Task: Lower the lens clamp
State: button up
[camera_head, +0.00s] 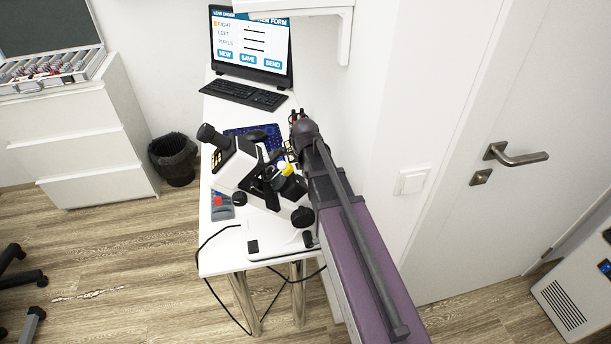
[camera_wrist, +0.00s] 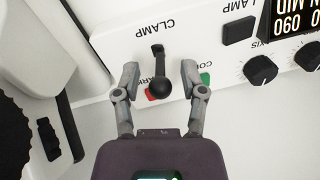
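In the wrist view, a dark clamp lever (camera_wrist: 160,83) with a round black knob stands out from a white panel (camera_wrist: 205,27) under the word "CLAMP", which appears upside down. My gripper (camera_wrist: 160,76) is open, one finger on each side of the lever. Gaps show between the fingers and the lever, and neither finger appears to touch it. In the head view, my arm reaches to the desk's right side; its end hides the lever, and the gripper's fingers cannot be made out clearly.
A red button (camera_wrist: 151,95) and a green button (camera_wrist: 207,79) sit close to the fingers, partly covered. Black dials (camera_wrist: 260,69) and a display (camera_wrist: 297,18) are at the right. A white and black optical instrument (camera_head: 238,165) stands on the narrow desk (camera_head: 222,262), beside my arm.

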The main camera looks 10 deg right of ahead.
grip_shut()
jog(key=shift+s, duration=0.1)
jog(key=shift+s+f+t+b, duration=0.2)
jog(key=shift+s+t+b, duration=0.35)
jog(key=shift+t, duration=0.95)
jog(key=shift+o, duration=0.2)
grip_release()
jog(key=shift+r, duration=0.15)
